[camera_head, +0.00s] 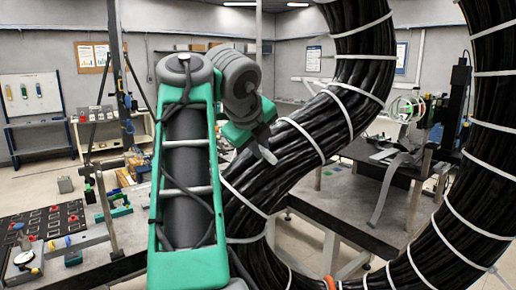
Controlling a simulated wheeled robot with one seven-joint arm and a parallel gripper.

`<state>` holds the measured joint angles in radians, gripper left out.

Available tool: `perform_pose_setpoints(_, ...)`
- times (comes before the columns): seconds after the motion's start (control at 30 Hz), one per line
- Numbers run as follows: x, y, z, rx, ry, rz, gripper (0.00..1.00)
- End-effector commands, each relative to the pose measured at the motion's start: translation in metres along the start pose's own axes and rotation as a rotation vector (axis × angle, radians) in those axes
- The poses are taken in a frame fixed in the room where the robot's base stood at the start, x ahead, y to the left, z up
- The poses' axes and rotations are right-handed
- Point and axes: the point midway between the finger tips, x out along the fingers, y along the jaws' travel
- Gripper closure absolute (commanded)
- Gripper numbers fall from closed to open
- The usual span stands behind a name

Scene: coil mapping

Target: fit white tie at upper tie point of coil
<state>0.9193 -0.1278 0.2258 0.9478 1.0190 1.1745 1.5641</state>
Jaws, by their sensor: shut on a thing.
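The coil (285,170) is a thick black bundle of cables that curves upward, bound at intervals by several white ties. White ties cross its upper stretch, one of them (301,140) close to my gripper. My gripper (267,152) is at the left edge of the coil's upper stretch, its fingers pointing down and right toward the cables. It is shut on a small pale piece at its tip, seemingly a white tie. The piece is too small to make out fully, and I cannot tell whether it touches the coil.
A dark table (345,205) stands behind the coil, with a grey strap (385,190) hanging over its edge. A bench with a dark slotted board (40,225) is at lower left. A second bend of the coil (490,130) rises at right.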

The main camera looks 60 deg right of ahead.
Motion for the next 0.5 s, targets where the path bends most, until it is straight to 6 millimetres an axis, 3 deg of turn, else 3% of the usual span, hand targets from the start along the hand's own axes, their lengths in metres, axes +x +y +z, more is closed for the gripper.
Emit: perform_pose_setpoints(0.5, 0.0028, 0.0003, -0.0001, 0.000, 0.000, 0.000, 1.00)
